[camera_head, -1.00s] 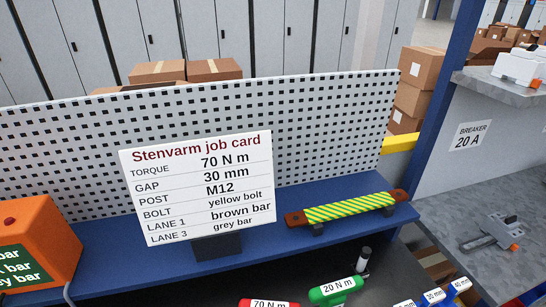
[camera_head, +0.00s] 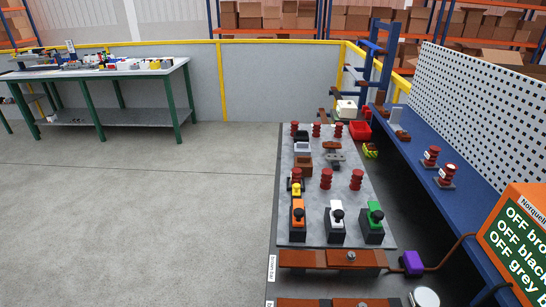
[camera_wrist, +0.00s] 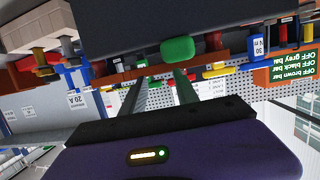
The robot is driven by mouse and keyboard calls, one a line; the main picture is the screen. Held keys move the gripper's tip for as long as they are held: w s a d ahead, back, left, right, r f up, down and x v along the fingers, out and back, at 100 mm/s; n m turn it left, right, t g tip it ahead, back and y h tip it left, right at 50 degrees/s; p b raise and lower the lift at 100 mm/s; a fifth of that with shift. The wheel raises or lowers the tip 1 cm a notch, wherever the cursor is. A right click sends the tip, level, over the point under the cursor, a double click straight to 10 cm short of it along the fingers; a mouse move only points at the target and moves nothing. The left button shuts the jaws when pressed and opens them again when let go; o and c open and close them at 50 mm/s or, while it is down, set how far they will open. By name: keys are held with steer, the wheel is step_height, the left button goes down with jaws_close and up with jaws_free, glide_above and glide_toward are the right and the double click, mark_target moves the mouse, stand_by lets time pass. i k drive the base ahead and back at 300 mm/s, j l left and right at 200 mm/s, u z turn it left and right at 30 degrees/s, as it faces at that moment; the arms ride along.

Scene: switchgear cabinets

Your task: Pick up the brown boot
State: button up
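In the head view, a small brown block (camera_head: 303,164) sits on the grey panel (camera_head: 315,236), at its left side. It looks like the brown boot, but it is small and I cannot be sure. A pale grey piece (camera_head: 302,148) and a black piece (camera_head: 301,135) sit behind it in a row. In the wrist view, my gripper (camera_wrist: 160,84) shows two dark fingers apart, with nothing held between them. It is not in the head view. I cannot pick out the brown boot in the wrist view.
Red ribbed posts (camera_head: 326,178) stand right of the brown block. Orange (camera_head: 298,214), white (camera_head: 336,214) and green (camera_head: 375,215) units with black knobs stand in front. A blue shelf (camera_head: 440,160) with pegboard (camera_head: 490,100) runs along the right. Open floor (camera_head: 150,210) lies left.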

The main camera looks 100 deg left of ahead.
mark_target(305, 163)
steer(key=u, duration=2.3)
steer(key=z, duration=0.4)
steer(key=i+j+z, duration=0.15)
steer(key=j+z, duration=0.95)
steer(key=j, duration=1.75)
